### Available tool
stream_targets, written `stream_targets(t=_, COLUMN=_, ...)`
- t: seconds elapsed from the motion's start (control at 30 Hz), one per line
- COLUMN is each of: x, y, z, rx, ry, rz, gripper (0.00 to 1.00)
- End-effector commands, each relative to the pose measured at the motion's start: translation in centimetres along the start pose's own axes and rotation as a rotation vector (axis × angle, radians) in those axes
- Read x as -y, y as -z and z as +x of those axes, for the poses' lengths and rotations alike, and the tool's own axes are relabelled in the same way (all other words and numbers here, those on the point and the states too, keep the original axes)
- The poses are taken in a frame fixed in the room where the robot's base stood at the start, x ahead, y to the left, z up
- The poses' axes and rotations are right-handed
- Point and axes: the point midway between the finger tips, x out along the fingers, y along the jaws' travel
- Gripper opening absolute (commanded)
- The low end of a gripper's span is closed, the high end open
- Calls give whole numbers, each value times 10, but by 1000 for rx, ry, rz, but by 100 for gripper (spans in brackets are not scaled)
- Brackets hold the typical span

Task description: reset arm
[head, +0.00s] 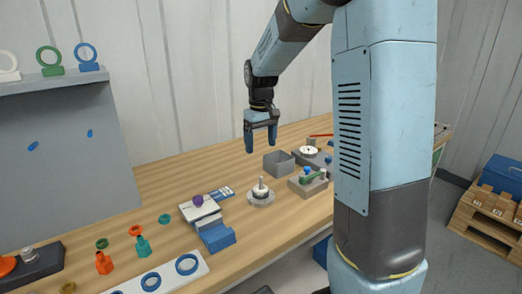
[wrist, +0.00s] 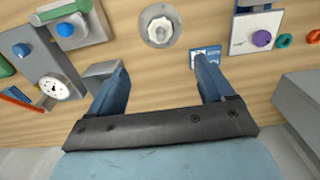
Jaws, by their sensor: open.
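My gripper (head: 261,139) hangs pointing down above the back part of the workbench, in the middle of the head view. Its two blue fingers are spread apart with nothing between them. In the wrist view my gripper (wrist: 160,78) also shows both fingers apart, with bare wood between them. The workbench (head: 165,185) lies below, and the fingers are clear of its top. The grey open box (head: 278,163) stands below and to the right of my gripper in the head view. In the wrist view it is partly hidden behind the left finger.
A round metal piece with a post (head: 261,193), a white-and-blue fixture with a purple knob (head: 199,207) and a dial gauge (head: 308,150) stand on the bench. Coloured fittings and rings lie at front left. A grey panel with a shelf (head: 60,85) stands at left.

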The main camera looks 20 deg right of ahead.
Motion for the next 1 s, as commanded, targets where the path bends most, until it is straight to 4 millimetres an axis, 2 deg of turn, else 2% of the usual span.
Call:
stream_targets(t=0.67, x=1, y=-4, z=-6, rx=-8, ry=-3, rz=4, gripper=82)
stream_targets(t=0.77, x=5, y=-16, z=-17, rx=-30, ry=-9, rz=16, gripper=82)
stream_targets(t=1.0, x=20, y=-66, z=-54, rx=-119, ry=-33, rz=74, gripper=82)
